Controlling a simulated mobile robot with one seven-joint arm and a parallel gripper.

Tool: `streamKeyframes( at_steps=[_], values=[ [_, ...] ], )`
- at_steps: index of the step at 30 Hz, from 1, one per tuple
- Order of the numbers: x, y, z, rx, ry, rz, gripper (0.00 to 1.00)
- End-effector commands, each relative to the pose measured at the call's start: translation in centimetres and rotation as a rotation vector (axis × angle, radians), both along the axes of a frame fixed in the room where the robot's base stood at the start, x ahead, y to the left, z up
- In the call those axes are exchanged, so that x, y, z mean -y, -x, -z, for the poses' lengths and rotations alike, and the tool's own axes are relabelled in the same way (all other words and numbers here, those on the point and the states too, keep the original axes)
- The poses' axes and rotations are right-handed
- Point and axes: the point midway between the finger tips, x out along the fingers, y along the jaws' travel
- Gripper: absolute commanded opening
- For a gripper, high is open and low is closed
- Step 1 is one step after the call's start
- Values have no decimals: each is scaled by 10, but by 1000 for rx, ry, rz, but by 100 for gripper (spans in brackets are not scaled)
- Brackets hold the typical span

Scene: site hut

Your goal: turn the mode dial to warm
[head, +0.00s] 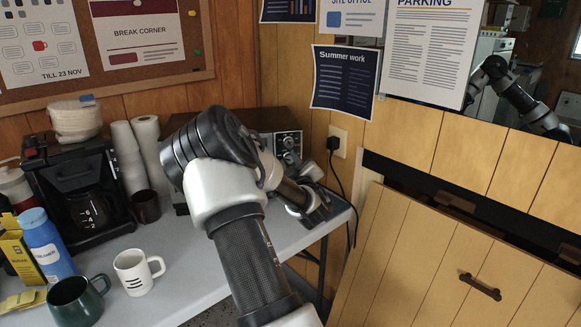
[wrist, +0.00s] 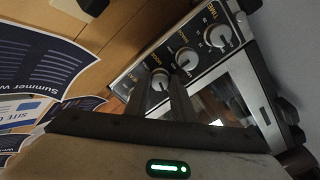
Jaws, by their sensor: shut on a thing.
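The toaster oven (head: 258,117) stands at the back right of the table, mostly hidden behind my arm in the head view. Its control panel shows sideways in the wrist view, with a row of three pale round knobs. The mode dial (wrist: 160,80) is the lowest of them there, beside the yellow label that seems to read MODE. My gripper (wrist: 164,88) has its two dark fingers on either side of this dial and is shut on it. The fingers partly cover the dial, and I cannot tell which setting it points to.
The middle knob (wrist: 186,60) is close beside my fingers; the time knob (wrist: 218,36) is farther off. The oven's glass door (wrist: 215,105) adjoins the panel. A coffee maker (head: 75,180), cups and a white mug (head: 134,273) stand left of my arm. A black cord (head: 334,165) hangs at right.

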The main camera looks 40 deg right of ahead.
Motion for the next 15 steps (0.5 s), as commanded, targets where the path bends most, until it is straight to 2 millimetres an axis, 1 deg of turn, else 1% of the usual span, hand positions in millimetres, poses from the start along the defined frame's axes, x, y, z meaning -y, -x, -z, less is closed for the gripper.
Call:
streamKeyframes(
  at_steps=[6,15],
  values=[
    [0,0,0,-24,53,0,0],
    [0,0,0,-31,67,1,0]
  ],
)
